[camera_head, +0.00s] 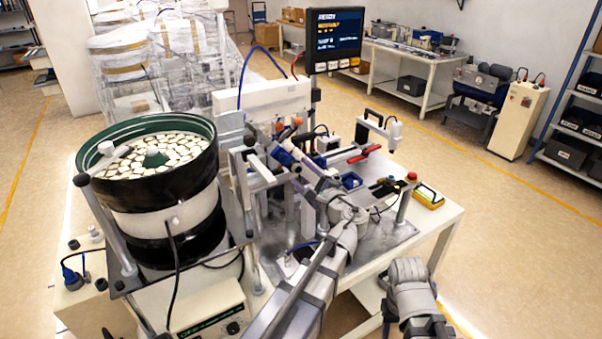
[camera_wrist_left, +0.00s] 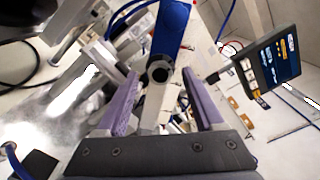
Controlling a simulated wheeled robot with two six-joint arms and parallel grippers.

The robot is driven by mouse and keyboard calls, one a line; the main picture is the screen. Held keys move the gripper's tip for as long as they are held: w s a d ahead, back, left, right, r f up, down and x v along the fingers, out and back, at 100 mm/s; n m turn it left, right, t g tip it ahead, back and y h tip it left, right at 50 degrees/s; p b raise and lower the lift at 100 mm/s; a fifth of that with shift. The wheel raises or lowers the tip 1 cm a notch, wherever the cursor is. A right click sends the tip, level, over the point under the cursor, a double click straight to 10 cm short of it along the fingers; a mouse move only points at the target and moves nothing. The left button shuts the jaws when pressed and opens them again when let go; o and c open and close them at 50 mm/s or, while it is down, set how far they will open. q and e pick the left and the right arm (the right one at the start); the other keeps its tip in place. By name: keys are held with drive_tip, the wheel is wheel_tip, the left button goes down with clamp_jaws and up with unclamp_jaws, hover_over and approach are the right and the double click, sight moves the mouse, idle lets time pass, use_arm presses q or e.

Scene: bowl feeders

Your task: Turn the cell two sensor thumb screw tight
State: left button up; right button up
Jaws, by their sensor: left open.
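My left gripper (camera_head: 298,166) reaches over the machine on the bench in the head view. It is open, and its two purple fingers show in the left wrist view (camera_wrist_left: 160,88). A blue cylindrical body (camera_wrist_left: 172,30) with a dark, hollow round end (camera_wrist_left: 158,71) lies between and beyond the fingertips, with gaps to both. The blue body also shows just beyond the fingers in the head view (camera_head: 281,156). I cannot tell for certain which part is the thumb screw. My right gripper is not in view; only part of that arm shows at the bottom.
A bowl feeder (camera_head: 205,190) full of pale parts stands left of the machine. A monitor (camera_head: 334,40) stands behind it, and it shows at the right in the wrist view. A red-handled part (camera_head: 364,154) and a yellow device (camera_head: 428,196) lie to the right. Loose cables run nearby.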

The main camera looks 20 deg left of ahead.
use_arm(q)
drive_tip(key=v, duration=0.6)
drive_tip(key=shift+s+d, duration=0.25)
drive_tip(key=shift+d, duration=0.1)
drive_tip(key=s+d+f+n+g+h, duration=0.2)
drive_tip(key=s+f+n+g+h, duration=0.15)
drive_tip(key=f, duration=0.35)
drive_tip(key=s+d+f+n+g+h, duration=0.1)
drive_tip(key=s+f+n+g+h, duration=0.15)
drive_tip(key=s+f, duration=0.35)
drive_tip(key=s+d+f+n+g+h, duration=0.4)
drive_tip(key=s+d+f+h, duration=0.3)
drive_tip(key=s+d, duration=0.3)
drive_tip(key=shift+s+d+f+g, duration=0.2)
drive_tip(key=shift+d+f+g, duration=0.4)
drive_tip(key=shift+d+f, duration=0.5)
drive_tip(key=shift+d+r, duration=0.1)
drive_tip(key=shift+r, duration=0.1)
